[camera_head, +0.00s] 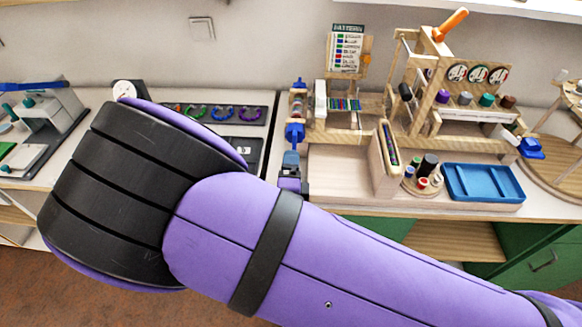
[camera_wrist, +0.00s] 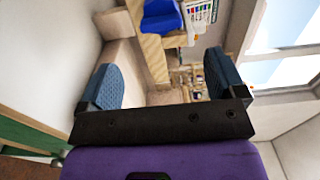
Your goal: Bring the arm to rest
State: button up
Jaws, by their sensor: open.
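My gripper (camera_head: 290,160) shows small beyond my purple and black arm in the head view, partly hidden by the arm, above the front of the bench. In the wrist view my gripper (camera_wrist: 163,78) has its two blue-grey fingers wide apart, with nothing held between them. My arm stretches across the lower part of the head view, from lower right to the left.
A blue tray (camera_head: 484,183) lies at the bench's right front, near small jars (camera_head: 424,174). A wooden bead rack (camera_head: 450,95) stands behind. A dark board with coloured rings (camera_head: 222,113) lies left of centre. A grey machine (camera_head: 45,118) stands far left.

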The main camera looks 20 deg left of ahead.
dwell(0.4)
jog(key=w+d+r+m+g+h, duration=0.2)
jog(key=w+d+r+m+h, duration=0.2)
jog(key=d+r+m+h, duration=0.3)
jog(key=w+d+r+m+g+h, duration=0.1)
jog(key=w+d+r+m+h, duration=0.25)
jog(key=d+r+m, duration=0.45)
jog(key=s+d+r+m+g+h, duration=0.1)
jog(key=d+r+m+g, duration=0.3)
jog(key=d+m, duration=0.4)
jog(key=s+d+r+m+g+h, duration=0.1)
jog(key=d+r+m+g+h, duration=0.1)
jog(key=d+r+m+g, duration=0.45)
jog(key=s+d+r+m+g+y, duration=0.2)
jog(key=s+d+r+m+y, duration=0.35)
jog(key=s+d+m, duration=0.65)
jog(key=s+d+r+m+t+y, duration=0.2)
jog(key=s+r+m, duration=0.6)
jog(key=m, duration=0.6)
jog(key=s+t+y, duration=0.1)
jog(key=s+y, duration=0.1)
jog(key=shift+s+r+m+y, duration=0.15)
jog(key=shift+m+y, duration=0.15)
jog(key=shift+m, duration=0.05)
